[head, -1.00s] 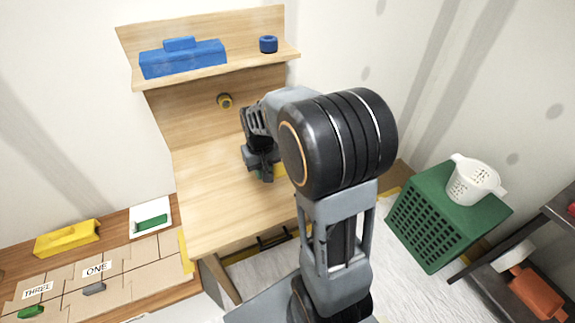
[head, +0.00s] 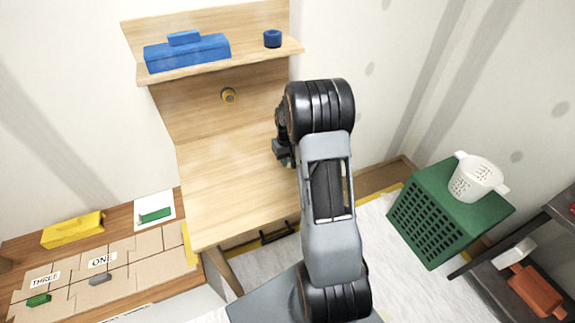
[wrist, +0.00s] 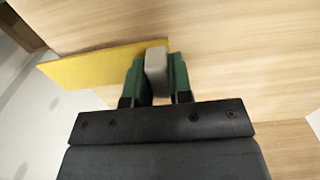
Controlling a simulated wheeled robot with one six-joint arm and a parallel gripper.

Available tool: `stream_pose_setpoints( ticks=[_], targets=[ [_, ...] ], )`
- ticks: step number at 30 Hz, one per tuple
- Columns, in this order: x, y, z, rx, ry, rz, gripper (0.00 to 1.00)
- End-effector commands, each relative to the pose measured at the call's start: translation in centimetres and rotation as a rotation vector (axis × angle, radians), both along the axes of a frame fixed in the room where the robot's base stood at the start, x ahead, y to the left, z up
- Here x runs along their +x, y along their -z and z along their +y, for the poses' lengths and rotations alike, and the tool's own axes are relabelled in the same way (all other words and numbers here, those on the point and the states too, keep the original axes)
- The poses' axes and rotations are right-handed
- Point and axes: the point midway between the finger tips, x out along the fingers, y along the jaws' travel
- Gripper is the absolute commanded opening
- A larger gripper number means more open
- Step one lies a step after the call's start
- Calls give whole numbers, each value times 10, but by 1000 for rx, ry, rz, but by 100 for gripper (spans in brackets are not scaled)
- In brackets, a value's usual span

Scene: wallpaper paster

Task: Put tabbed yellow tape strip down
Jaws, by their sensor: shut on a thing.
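The yellow tape strip (wrist: 95,67) stretches to the left of my gripper in the wrist view, with its grey tab (wrist: 156,72) at its right end. My gripper (wrist: 156,80) has its two green fingers shut on the grey tab. The strip is over or on the wooden table (head: 225,195); I cannot tell whether it touches. Its left end reaches the table's edge in the wrist view. In the head view my gripper (head: 283,152) is at the right part of the tabletop, and my arm hides the strip.
A blue box (head: 187,53) and a blue ring (head: 272,39) sit on the shelf above. A yellow box (head: 72,230) and a white tray (head: 154,211) stand on the left bench. A green crate (head: 440,215) with a white basket (head: 476,178) stands right. The tabletop's left and middle are clear.

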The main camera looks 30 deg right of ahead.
Motion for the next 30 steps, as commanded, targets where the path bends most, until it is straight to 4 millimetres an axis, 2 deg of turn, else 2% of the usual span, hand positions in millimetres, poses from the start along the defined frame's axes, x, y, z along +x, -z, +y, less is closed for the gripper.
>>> stream_pose_setpoints(
  ticks=[3,6,18,19,26,30],
  targets=[
    [-1,18,1,2,0,5,0],
    [-1,28,1,1,0,3,0],
    [-1,33,1,0,-1,2,0],
    [-1,32,1,0,-1,1,22],
    [-1,32,1,0,-1,2,44],
    [-1,32,1,0,-1,2,46]
  ],
)
